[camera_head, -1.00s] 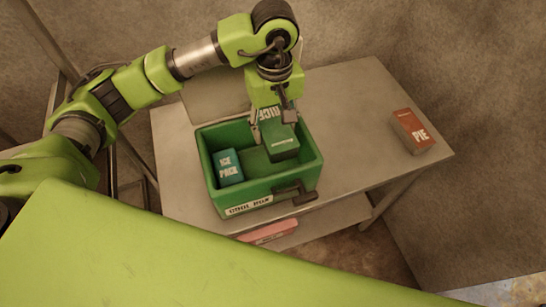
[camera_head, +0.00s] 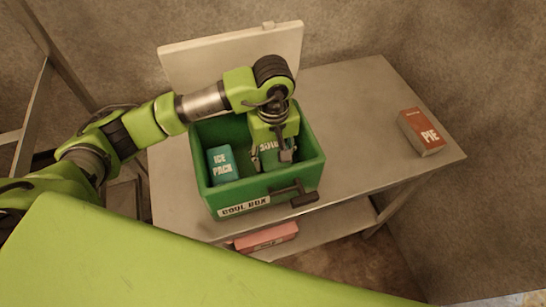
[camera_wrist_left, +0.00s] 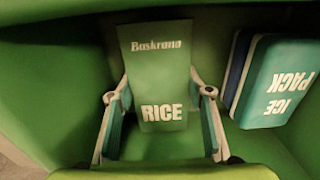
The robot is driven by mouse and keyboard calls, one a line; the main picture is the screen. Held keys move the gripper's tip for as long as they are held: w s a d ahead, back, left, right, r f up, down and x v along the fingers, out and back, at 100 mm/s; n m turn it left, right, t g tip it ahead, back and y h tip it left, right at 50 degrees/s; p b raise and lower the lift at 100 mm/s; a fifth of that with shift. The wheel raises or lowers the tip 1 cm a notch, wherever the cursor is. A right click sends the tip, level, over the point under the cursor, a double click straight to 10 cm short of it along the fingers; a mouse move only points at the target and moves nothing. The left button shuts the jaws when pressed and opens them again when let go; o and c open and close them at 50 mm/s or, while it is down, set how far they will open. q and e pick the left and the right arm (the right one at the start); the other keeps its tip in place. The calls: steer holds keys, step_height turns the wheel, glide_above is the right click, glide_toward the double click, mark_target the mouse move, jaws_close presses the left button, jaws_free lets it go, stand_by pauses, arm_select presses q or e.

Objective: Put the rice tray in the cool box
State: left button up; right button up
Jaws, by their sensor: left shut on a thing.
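The green rice tray (camera_wrist_left: 160,75), labelled RICE, is between the fingers of my left gripper (camera_wrist_left: 160,95) in the left wrist view. My left gripper (camera_head: 270,160) is shut on it inside the green cool box (camera_head: 313,172) in the head view. There the tray (camera_head: 269,147) is mostly hidden by the gripper and wrist. Whether it touches the box floor cannot be told. The cool box stands open on the table, with its pale lid (camera_head: 200,60) raised behind. My right gripper is not in view.
A blue ice pack (camera_head: 222,164) stands in the left part of the cool box; it also shows in the left wrist view (camera_wrist_left: 280,82). A PIE box (camera_head: 422,132) lies on the grey table (camera_head: 360,110) at right. A pink package (camera_head: 266,238) is on the lower shelf.

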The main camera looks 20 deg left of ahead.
mark_target(273, 156)
arm_select(q)
steer(key=shift+s, duration=0.15)
steer(key=o, duration=1.5)
steer(key=shift+r, duration=0.3)
step_height(273, 156, up, 12)
steer(key=p, duration=0.5)
steer(key=shift+f, duration=0.15)
